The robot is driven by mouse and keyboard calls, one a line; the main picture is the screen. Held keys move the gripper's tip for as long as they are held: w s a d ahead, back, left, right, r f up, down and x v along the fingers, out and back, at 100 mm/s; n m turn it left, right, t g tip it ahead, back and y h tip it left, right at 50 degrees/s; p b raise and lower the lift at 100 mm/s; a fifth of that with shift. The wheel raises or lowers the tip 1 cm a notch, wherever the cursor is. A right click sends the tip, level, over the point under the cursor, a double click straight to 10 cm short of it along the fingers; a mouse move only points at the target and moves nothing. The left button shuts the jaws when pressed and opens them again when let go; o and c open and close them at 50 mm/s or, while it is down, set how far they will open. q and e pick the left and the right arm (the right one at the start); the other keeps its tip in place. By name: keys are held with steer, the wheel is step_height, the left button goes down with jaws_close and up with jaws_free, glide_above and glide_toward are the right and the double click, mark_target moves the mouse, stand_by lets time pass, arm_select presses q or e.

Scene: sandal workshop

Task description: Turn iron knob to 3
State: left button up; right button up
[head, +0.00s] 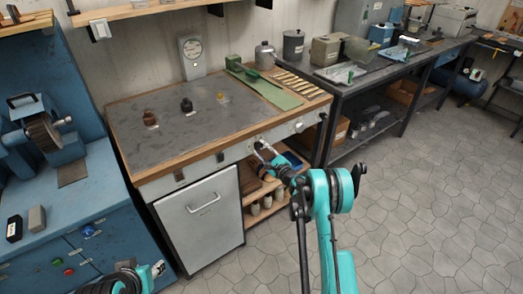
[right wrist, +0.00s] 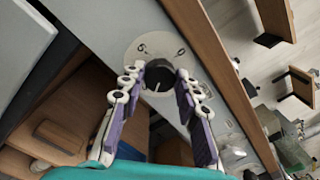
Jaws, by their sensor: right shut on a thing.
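The iron knob (right wrist: 158,75) is dark and round, on a pale round dial plate (right wrist: 137,47) in the right wrist view. Two dial marks show, one like a 6 and one like a 0; the others are hidden or too small to read. A short light line shows on the knob. My right gripper (right wrist: 160,82) is shut on the knob, one purple-padded finger on each side. In the head view my right gripper (head: 262,147) is at the bench's front panel and hides most of the knob.
Another knob (head: 299,126) is right along the front panel. A cabinet door (head: 203,225) and open shelves lie below. Floor is clear at right.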

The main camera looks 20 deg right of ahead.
steer(key=shift+m, duration=1.1)
steer(key=o, duration=1.2)
steer(key=shift+c, duration=0.2)
steer(key=v, duration=1.2)
steer(key=shift+r, duration=0.1)
